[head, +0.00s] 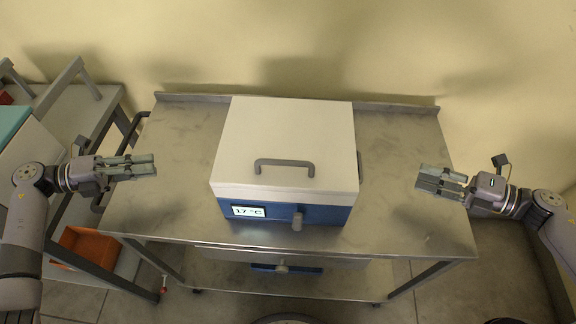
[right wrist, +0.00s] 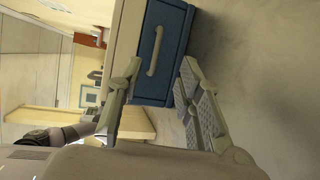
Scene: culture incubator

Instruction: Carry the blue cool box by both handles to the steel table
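The blue cool box (head: 325,214) stands upright on the steel table (head: 405,215), with a white lid (head: 285,130), a grey lid handle (head: 285,163) and a display reading 17 °C. Its right side handle (right wrist: 155,52) shows in the right wrist view, ahead of my fingers; the left side handle is hidden. My left gripper (head: 155,165) is open and empty, left of the box over the table's left side. My right gripper (head: 418,178) is open and empty, right of the box; it also shows open in the right wrist view (right wrist: 162,68). Neither gripper touches the box.
A second box with blue parts (head: 285,268) sits on the table's lower shelf. A grey cart (head: 90,100) stands at the left, with an orange bin (head: 88,246) low in it. The wall is close behind the table. Bare tabletop lies on both sides of the box.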

